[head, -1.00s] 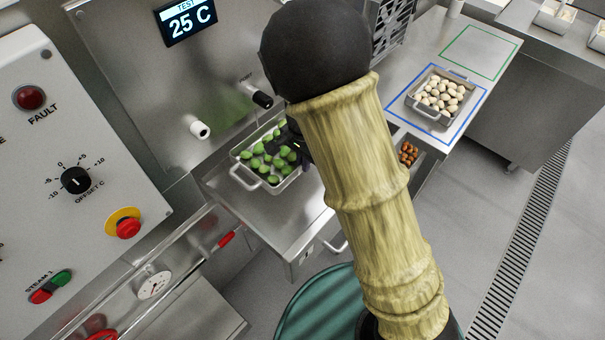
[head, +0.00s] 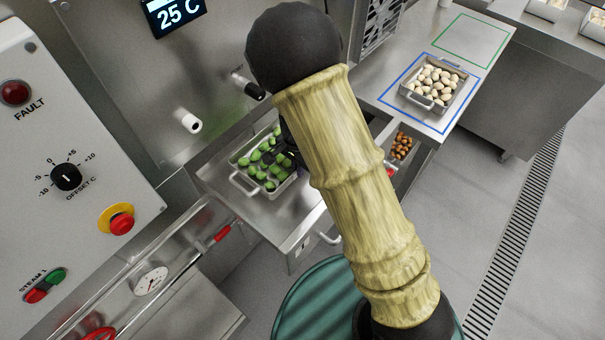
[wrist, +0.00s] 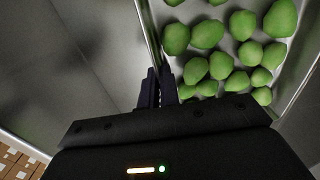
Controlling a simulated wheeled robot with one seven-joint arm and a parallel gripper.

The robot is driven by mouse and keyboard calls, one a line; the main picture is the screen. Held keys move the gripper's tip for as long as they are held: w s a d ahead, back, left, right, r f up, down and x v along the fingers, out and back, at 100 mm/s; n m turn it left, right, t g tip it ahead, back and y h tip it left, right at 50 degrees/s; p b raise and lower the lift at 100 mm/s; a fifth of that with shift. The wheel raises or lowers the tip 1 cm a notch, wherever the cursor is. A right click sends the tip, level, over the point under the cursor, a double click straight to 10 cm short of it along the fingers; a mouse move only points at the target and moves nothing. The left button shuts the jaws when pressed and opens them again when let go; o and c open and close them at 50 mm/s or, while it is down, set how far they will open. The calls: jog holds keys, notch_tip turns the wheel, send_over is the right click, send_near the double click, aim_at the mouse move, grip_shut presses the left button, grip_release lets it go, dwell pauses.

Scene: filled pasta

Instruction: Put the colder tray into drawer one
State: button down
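A metal tray of green pasta (head: 240,187) is on the steel shelf under the 25 C display (head: 174,12). My gripper (head: 283,158) is at its right side, largely hidden by my arm. In the wrist view the two dark fingertips (wrist: 158,88) are close together on the tray's side wall (wrist: 152,38), with green pasta beside them. A second metal tray (head: 409,95) holds pale pasta and stands inside the blue outline on the counter at the right. No drawer number is readable.
Brown pieces (head: 401,146) lie in a partly hidden space below the counter. The green outline (head: 474,38) on the counter is empty. A control panel (head: 60,130) stands at the left, and a teal round thing (head: 315,305) is below my arm. Two spouts (head: 190,123) stick out above the shelf.

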jog(key=shift+f, duration=1.75)
jog(key=c, duration=1.6)
grip_release()
jog(key=shift+c, duration=0.2)
notch_tip(320, 180, up, 12)
jog(key=shift+r+p, duration=0.1)
jog(key=shift+p, duration=0.4)
jog(key=shift+d, duration=0.1)
